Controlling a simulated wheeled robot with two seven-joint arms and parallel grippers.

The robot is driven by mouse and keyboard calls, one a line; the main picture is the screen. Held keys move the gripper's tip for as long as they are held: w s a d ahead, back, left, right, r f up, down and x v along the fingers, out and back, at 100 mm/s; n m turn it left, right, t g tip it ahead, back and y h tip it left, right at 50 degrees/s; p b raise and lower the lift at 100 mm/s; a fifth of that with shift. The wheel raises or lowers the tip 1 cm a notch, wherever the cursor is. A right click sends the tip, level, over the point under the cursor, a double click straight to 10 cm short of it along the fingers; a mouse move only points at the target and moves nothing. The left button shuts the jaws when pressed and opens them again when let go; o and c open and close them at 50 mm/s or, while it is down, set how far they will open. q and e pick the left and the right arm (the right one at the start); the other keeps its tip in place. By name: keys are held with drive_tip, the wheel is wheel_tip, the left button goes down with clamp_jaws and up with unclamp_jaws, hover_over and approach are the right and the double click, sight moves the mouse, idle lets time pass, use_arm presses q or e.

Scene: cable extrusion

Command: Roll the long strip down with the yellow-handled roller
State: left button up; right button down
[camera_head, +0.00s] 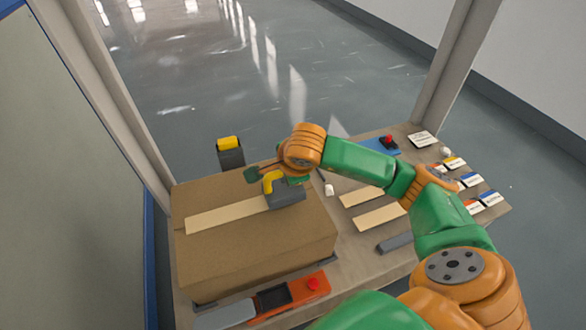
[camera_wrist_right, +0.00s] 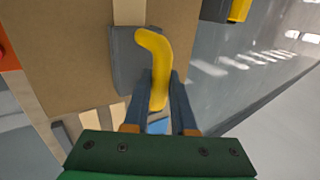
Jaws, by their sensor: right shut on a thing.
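A long pale strip (camera_head: 226,214) lies along the top of a brown cardboard box (camera_head: 255,252); its right end is hidden by the roller. The roller has a yellow handle (camera_head: 269,181) and a dark grey body (camera_head: 286,197), which sits over the strip near the box's right side. In the right wrist view the yellow handle (camera_wrist_right: 155,65) lies between the fingers of my right gripper (camera_wrist_right: 162,100), which is shut on it. The strip also shows beyond the roller there (camera_wrist_right: 129,12). My left gripper is not in view.
A second yellow-topped dark tool (camera_head: 230,152) stands behind the box. Two more pale strips (camera_head: 380,215) and a grey bar (camera_head: 395,243) lie on the table to the right. An orange device (camera_head: 292,292) lies in front, and several labelled cards (camera_head: 470,182) lie far right.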

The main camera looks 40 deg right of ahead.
sight(267, 177)
drive_tip(key=shift+w+a, duration=0.1)
drive_tip(key=shift+a, duration=0.3)
drive_tip(key=shift+w+a, duration=0.25)
drive_tip(key=shift+a, duration=0.55)
drive_tip(key=shift+w+a, duration=0.2)
drive_tip(key=shift+a, duration=0.6)
drive_tip(key=shift+w+a+f+b, duration=0.1)
drive_tip(key=shift+w+a+b, duration=0.15)
drive_tip(key=shift+a, duration=0.6)
drive_tip(key=shift+w+a+b, duration=0.15)
drive_tip(key=shift+a+b, duration=0.05)
drive_tip(key=shift+a, duration=0.7)
drive_tip(key=shift+w+a, duration=0.25)
drive_tip(key=shift+a, duration=0.55)
drive_tip(key=shift+w+a, duration=0.25)
drive_tip(key=shift+a, duration=0.5)
